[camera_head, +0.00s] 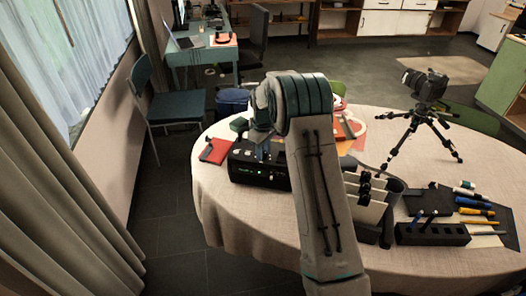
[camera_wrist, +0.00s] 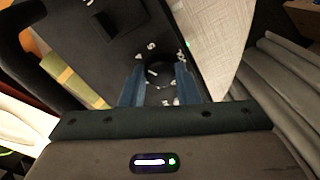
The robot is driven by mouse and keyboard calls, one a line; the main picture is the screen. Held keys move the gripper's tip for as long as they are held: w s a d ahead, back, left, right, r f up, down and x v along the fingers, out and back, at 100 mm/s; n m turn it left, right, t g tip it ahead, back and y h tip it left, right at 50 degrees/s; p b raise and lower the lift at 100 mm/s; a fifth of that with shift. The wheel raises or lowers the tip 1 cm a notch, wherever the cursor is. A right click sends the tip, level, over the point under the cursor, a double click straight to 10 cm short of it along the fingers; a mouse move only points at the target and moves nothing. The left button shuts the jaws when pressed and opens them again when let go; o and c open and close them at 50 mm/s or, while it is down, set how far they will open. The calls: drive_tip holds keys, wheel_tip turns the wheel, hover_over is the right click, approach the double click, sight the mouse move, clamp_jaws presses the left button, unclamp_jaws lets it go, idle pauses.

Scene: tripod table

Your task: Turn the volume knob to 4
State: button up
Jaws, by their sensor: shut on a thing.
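The black box with the volume knob (camera_head: 262,173) stands on the left part of the round table (camera_head: 222,215). In the wrist view the volume knob (camera_wrist: 161,72) is a dark round knob on the box's black panel (camera_wrist: 120,45), with small white marks around it. My gripper (camera_wrist: 160,85) has its two blue fingers on either side of the knob and is shut on it. In the head view my gripper (camera_head: 262,150) comes down over the box from above, and my arm hides the box's right side. The marks are too small to read surely.
A red notebook (camera_head: 214,150) lies left of the box. A camera on a tripod (camera_head: 425,110) stands at the back right. A black pen holder (camera_head: 432,235) with markers and a file rack (camera_head: 366,205) stand to the right of my arm.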

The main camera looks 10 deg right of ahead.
drive_tip(key=o, duration=1)
drive_tip(key=shift+c, duration=0.2)
drive_tip(key=shift+r, duration=0.1)
wheel_tip(320, 180, up, 14)
drive_tip(key=b, duration=0.1)
drive_tip(key=shift+f+b, duration=0.2)
drive_tip(key=shift+b, duration=0.2)
